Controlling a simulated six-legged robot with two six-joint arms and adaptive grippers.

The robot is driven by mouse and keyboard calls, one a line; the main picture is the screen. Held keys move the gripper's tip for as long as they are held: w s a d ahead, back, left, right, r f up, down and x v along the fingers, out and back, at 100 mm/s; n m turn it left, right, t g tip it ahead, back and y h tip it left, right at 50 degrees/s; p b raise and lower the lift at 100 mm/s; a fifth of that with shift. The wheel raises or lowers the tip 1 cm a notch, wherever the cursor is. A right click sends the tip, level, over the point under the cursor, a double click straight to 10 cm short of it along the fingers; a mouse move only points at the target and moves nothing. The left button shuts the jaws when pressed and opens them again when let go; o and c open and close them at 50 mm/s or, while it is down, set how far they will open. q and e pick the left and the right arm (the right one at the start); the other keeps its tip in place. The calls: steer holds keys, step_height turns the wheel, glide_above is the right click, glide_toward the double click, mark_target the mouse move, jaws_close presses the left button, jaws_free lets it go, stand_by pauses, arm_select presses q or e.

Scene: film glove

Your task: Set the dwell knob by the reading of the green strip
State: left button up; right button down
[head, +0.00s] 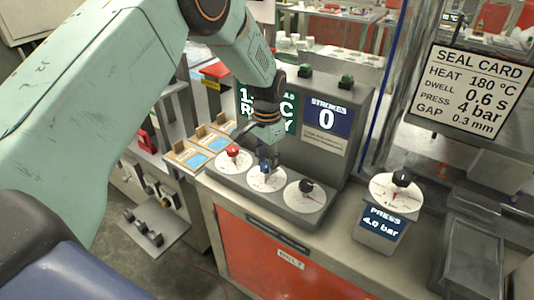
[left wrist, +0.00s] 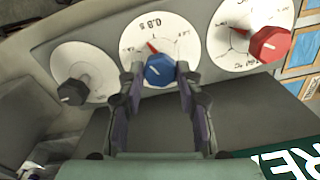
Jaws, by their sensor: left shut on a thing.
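The blue knob (left wrist: 159,70) sits on the middle white dial (left wrist: 180,42), marked 0.8 s at its top in the left wrist view. A red pointer there leans to the upper left. My left gripper (left wrist: 158,82) is shut on the blue knob, one finger on each side. In the head view the gripper (head: 267,158) comes down onto the middle dial (head: 267,181). The green display (head: 290,112) behind is partly hidden by my left arm, so its text is broken. I cannot make out a separate green strip. My right gripper is not in view.
A red knob (head: 233,151) and a black knob (head: 306,185) flank the middle dial. A blue display (head: 327,118) reads strokes 0. The seal card (head: 480,90) lists dwell 0.6 s. A press unit (head: 383,223) reads 4.0 bar. Blue cards (head: 190,158) lie left.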

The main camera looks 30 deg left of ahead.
mark_target(267, 165)
arm_select(q)
steer(key=n+p, duration=0.2)
steer(key=n, duration=0.1)
steer(key=shift+r+n, duration=0.1)
steer(key=shift+n, duration=0.2)
steer(key=shift+n+p, duration=0.65)
steer(key=shift+n, duration=1.15)
steer(key=o, duration=1.2)
steer(key=shift+c, duration=0.2)
step_height(267, 165, up, 12)
